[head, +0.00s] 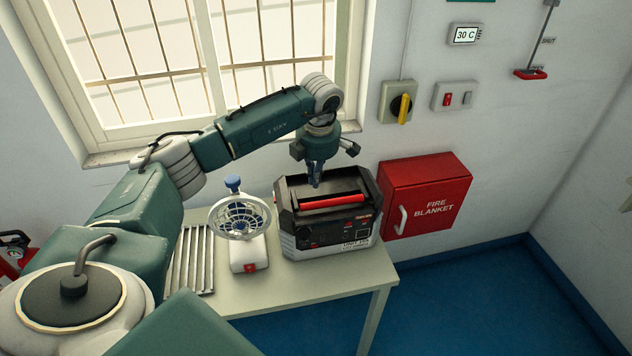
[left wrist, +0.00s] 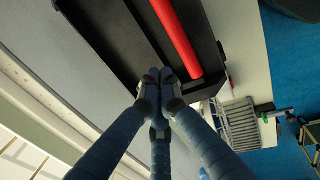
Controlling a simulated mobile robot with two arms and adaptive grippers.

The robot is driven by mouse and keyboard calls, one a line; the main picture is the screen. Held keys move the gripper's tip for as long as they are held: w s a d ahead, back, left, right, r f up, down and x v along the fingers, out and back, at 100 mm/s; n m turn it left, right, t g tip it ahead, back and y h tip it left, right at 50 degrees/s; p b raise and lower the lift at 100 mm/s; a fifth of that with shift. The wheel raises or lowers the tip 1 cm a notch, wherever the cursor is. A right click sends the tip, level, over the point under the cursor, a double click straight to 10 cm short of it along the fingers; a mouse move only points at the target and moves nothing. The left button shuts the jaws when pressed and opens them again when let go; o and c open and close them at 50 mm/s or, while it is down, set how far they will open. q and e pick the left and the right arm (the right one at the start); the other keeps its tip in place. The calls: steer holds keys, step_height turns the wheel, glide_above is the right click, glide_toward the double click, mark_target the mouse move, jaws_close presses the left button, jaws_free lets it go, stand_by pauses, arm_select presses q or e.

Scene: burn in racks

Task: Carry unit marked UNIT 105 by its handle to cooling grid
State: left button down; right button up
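A black and grey unit (head: 330,237) with a red bar handle (head: 335,202) stands upright on the right end of the table. Its front label is small; it seems to begin with UNIT, but I cannot read the number surely. My left gripper (head: 316,182) points down just above the unit, behind the handle. In the left wrist view its fingertips (left wrist: 160,75) are together, with nothing between them, beside the red handle (left wrist: 178,38) and apart from it. The cooling grid (head: 190,260), a rack of metal slats, lies on the table's left part. My right gripper is out of view.
A small white fan (head: 240,220) with a round cage stands on the table (head: 280,290) between grid and unit. A red fire blanket box (head: 425,195) is on the wall close to the unit's right. A barred window (head: 190,60) is behind.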

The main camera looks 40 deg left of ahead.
arm_select(q)
steer(key=shift+w+a+r, duration=0.3)
steer(key=shift+w+a, duration=0.25)
steer(key=shift+a, duration=0.05)
steer(key=shift+w+a+r, duration=0.3)
steer(key=shift+w+a, duration=0.2)
steer(key=shift+a, duration=0.1)
steer(key=shift+c, duration=0.8)
jaws_free()
steer(key=r+p, duration=0.2)
steer(key=r, duration=0.1)
steer(key=r+p, duration=0.1)
steer(key=r, duration=0.1)
steer(key=shift+s+d, duration=0.35)
